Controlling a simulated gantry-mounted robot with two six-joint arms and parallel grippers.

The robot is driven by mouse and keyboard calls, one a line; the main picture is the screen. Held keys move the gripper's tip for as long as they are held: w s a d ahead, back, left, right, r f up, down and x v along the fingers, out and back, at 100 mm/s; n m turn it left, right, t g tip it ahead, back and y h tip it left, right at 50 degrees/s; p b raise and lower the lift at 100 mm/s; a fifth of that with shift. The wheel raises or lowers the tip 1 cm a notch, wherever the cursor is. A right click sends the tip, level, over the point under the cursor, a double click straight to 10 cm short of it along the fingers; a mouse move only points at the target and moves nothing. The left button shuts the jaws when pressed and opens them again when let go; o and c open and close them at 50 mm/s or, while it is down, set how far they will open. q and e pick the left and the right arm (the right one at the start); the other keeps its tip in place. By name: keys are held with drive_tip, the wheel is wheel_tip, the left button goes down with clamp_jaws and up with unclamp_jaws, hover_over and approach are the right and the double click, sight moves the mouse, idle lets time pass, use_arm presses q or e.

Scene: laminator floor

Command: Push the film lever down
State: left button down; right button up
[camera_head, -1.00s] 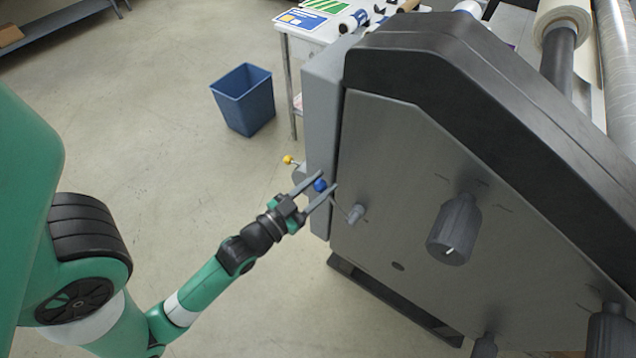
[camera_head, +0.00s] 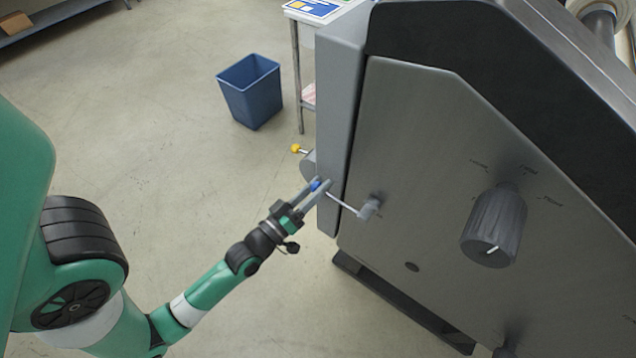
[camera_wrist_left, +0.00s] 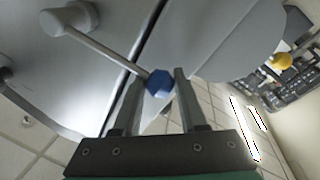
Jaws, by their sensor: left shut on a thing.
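The film lever is a thin metal rod (camera_head: 343,204) on a grey pivot (camera_head: 370,208), low on the near side panel of the laminator (camera_head: 430,165). A blue knob (camera_head: 315,186) caps its free end, which points up and left from the pivot. My left gripper (camera_head: 318,184) is shut on the blue knob, with one finger on each side. In the left wrist view the knob (camera_wrist_left: 158,84) sits between the fingertips, and the rod (camera_wrist_left: 108,51) runs up left to its pivot (camera_wrist_left: 68,20). My right gripper is not in view.
A yellow knob (camera_head: 296,149) on a short rod sticks out beyond the machine's left edge, near the gripper. A large dark dial (camera_head: 492,230) is on the panel to the right. A blue bin (camera_head: 252,95) stands behind.

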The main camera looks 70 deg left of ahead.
use_arm(q)
drive_tip(key=shift+d+f+n, duration=0.1)
drive_tip(key=shift+f+n, duration=0.9)
drive_tip(key=shift+n, duration=0.1)
drive_tip(key=shift+f, duration=0.15)
drive_tip(key=shift+c, duration=2.3)
unclamp_jaws()
drive_tip(key=p+v, duration=0.2)
drive_tip(key=v, duration=0.9)
drive_tip(key=shift+d, duration=0.25)
drive_tip(key=shift+s, duration=0.15)
